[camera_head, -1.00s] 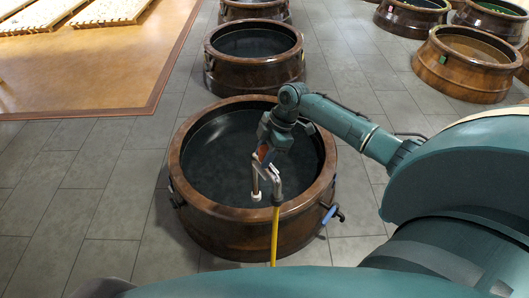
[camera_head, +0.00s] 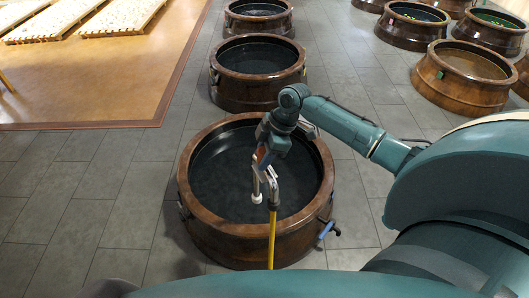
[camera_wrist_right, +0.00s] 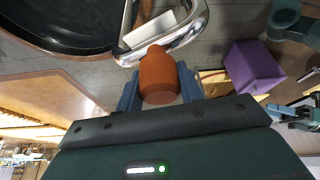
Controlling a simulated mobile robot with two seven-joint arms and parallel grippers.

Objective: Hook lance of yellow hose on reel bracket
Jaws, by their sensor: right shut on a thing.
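My right gripper (camera_head: 268,153) is shut on the orange grip of the lance, above the near jar's opening. The orange grip (camera_wrist_right: 158,75) shows between its blue fingers in the right wrist view. The lance's bent metal tube (camera_head: 273,186) hangs below the gripper, with a white tip (camera_head: 257,198) over the dark inside of the jar. The yellow hose (camera_head: 272,238) runs down from the lance in front of the jar's near wall. The tube's silver bend (camera_wrist_right: 187,33) also shows in the right wrist view. I cannot make out the reel bracket. My left gripper is not identifiable in view.
The near brown jar (camera_head: 209,218) has a blue-handled fitting (camera_head: 327,229) on its right side. More jars stand behind it (camera_head: 258,94) and at the upper right (camera_head: 465,92). Tiled floor (camera_head: 85,215) is clear at left. A purple box (camera_wrist_right: 254,67) shows in the wrist view.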

